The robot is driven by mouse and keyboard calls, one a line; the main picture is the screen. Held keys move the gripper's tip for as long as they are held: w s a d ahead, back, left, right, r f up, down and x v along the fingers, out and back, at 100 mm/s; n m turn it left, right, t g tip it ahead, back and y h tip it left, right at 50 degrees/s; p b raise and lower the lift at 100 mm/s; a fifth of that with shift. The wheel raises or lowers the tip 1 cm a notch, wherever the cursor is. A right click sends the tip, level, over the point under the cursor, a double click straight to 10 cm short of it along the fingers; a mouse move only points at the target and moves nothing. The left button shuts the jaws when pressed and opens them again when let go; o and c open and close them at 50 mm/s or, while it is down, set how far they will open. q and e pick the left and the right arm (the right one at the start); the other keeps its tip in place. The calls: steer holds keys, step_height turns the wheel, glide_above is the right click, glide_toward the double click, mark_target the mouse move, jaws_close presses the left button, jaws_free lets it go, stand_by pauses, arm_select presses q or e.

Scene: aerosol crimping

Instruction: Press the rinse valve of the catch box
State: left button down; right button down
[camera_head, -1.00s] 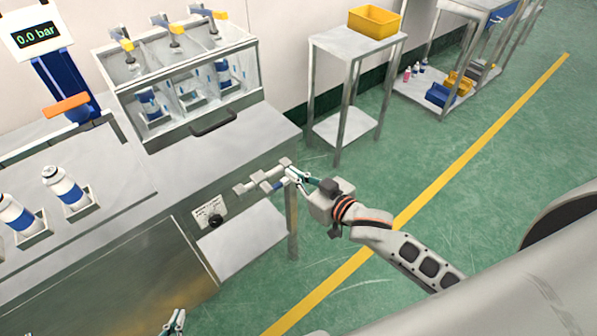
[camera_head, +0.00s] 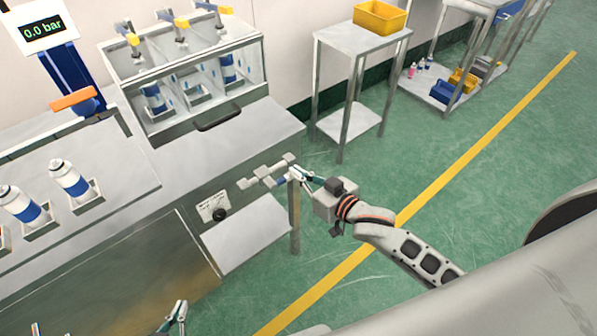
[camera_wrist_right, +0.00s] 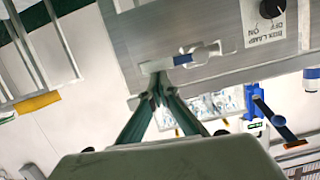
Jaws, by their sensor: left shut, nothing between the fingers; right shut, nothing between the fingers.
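A grey pipe-like valve fitting with a blue section (camera_head: 268,174) sticks out at the right end of the bench; it also shows in the right wrist view (camera_wrist_right: 184,59). I take it for the rinse valve, but no label on it is readable. My left gripper (camera_head: 180,308) is shut and empty at the bottom edge, partly cut off.
A glass-fronted cabinet (camera_head: 190,80) with bottles and yellow-topped fittings stands on the bench. A black knob (camera_head: 221,214) is on the bench front. White bottles (camera_head: 70,180) stand at left; the display reads 0.0 bar. A side table (camera_head: 345,42) holds a yellow bin (camera_head: 380,17).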

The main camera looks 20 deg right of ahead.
steer(key=shift+f, duration=0.1)
steer(key=s+a+f+m+y+b, duration=0.1)
steer(key=a+f+m+y+b, duration=0.2)
steer(key=f+m, duration=0.6)
steer(key=m+y+b, duration=0.1)
steer(key=m, duration=0.5)
steer(key=shift+s+a+t+y+b, duration=0.2)
steer(key=shift+a+t+y+b, duration=0.2)
stand_by(0.4)
